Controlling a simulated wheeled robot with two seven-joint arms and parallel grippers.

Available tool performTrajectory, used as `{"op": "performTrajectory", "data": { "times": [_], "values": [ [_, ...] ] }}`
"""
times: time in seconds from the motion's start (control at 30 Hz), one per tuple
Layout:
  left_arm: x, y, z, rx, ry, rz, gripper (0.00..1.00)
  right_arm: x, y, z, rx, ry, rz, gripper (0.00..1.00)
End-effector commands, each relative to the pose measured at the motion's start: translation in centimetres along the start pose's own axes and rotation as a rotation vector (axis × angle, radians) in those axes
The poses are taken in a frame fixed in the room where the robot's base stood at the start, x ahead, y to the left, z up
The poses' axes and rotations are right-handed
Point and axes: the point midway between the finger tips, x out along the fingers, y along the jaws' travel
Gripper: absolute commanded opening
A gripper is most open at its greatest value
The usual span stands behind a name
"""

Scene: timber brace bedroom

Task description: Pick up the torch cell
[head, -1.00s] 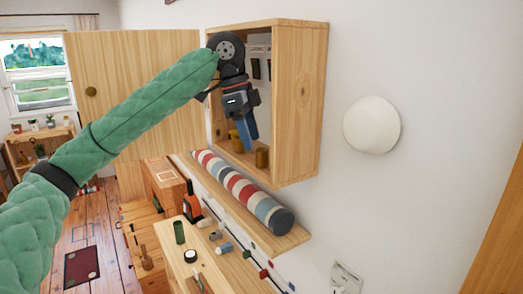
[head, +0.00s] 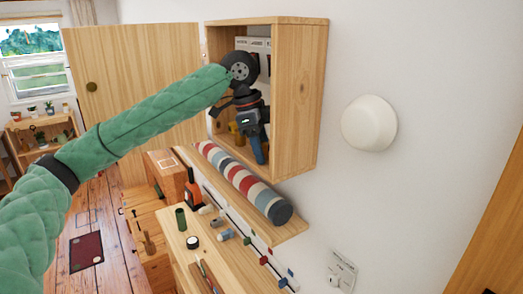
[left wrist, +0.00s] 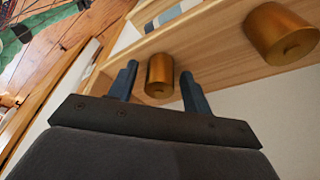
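Two gold cylinders that look like cells stand on the floor of the open wall cabinet (head: 297,100). In the left wrist view one cylinder (left wrist: 160,76) is between the fingertips of my left gripper (left wrist: 160,88), with gaps showing on both sides. The other cylinder (left wrist: 281,34) is to the right, outside the fingers. In the head view my left gripper (head: 259,148) is inside the cabinet, open, its blue fingers pointing down. One gold cylinder (head: 237,131) shows beside it; the gripper hides much of that spot. My right gripper is not in view.
The cabinet door (head: 135,100) is swung open to the left. Below the cabinet, a shelf holds a striped roll (head: 243,183). A lower worktop holds a green cylinder (head: 180,219) and several small items. A white dome lamp (head: 369,123) is on the wall.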

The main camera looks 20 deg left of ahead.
Motion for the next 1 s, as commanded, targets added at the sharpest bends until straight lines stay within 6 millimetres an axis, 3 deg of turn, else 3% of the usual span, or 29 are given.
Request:
{"op": "performTrajectory", "data": {
  "times": [0.03, 0.2, 0.63, 0.97, 1.0],
  "values": [
    [0.0, 0.0, 0.0, 0.0, 0.0, 0.0, 0.39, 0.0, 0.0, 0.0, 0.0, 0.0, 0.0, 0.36],
    [0.0, 0.0, 0.0, 0.0, 0.0, 0.0, 0.06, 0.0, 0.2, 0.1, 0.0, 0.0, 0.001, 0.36],
    [-0.4, 0.0, -0.2, 0.001, 0.001, -0.002, 0.05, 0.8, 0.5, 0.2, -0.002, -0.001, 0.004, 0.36],
    [-3.2, 0.0, -0.9, 0.002, 0.001, -0.002, 0.05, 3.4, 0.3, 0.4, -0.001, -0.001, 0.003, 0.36],
    [-3.2, 0.6, -0.2, 0.0, 0.0, -0.001, 0.05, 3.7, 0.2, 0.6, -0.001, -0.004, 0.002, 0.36]
  ]
}}
